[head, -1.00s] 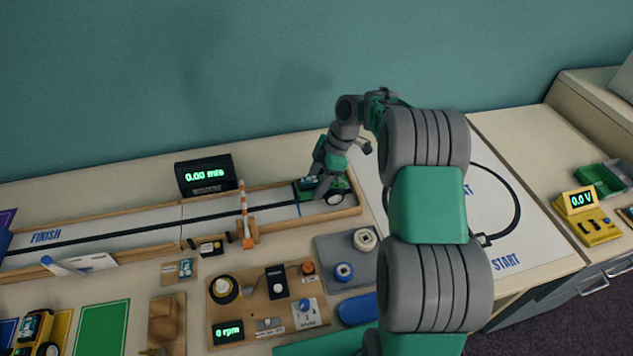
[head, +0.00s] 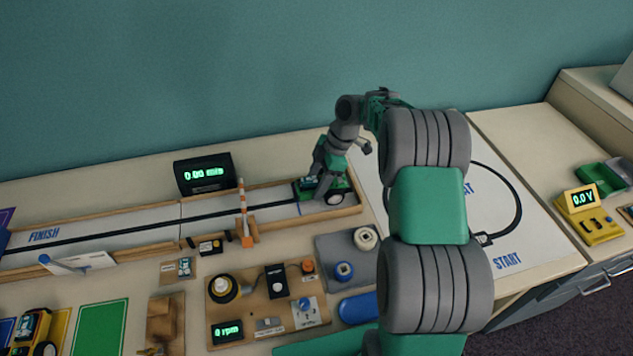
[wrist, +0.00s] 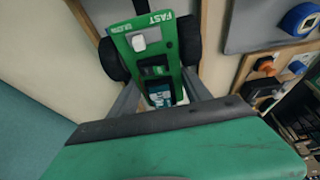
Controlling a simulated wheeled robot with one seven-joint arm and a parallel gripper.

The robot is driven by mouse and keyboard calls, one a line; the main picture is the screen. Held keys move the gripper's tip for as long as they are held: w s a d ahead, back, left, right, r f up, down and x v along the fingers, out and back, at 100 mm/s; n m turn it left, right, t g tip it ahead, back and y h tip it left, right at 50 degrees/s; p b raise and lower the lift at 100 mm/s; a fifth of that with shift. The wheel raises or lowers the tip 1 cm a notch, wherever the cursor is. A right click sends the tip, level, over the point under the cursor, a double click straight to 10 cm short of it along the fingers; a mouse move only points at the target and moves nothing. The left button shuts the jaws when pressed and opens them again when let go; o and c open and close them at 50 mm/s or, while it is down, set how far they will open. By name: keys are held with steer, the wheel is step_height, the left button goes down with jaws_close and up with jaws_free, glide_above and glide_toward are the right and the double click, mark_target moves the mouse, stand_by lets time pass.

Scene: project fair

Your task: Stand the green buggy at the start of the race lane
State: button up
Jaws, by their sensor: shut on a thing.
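The green buggy (head: 337,190) with dark wheels is at the right end of the race lane (head: 120,226), between the wooden side rails, beside a blue line across the lane. My gripper (head: 312,192) is shut on the buggy from above. In the wrist view the buggy (wrist: 150,50) sits between the two fingers (wrist: 160,100), with its "FAST" label and a white switch showing. The buggy looks level at the lane surface; whether its wheels bear fully on it I cannot tell.
An orange-and-white striped post (head: 243,210) stands at the lane left of the buggy. A black display (head: 204,174) reading 0.00 stands behind the lane. A board with a motor, switch and knob (head: 262,300) lies in front. A grey tray (head: 345,255) with spools is nearby.

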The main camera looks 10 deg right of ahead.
steer(key=shift+f+b, duration=0.4)
steer(key=shift+b, duration=0.15)
stand_by(0.4)
steer(key=o, duration=1.2)
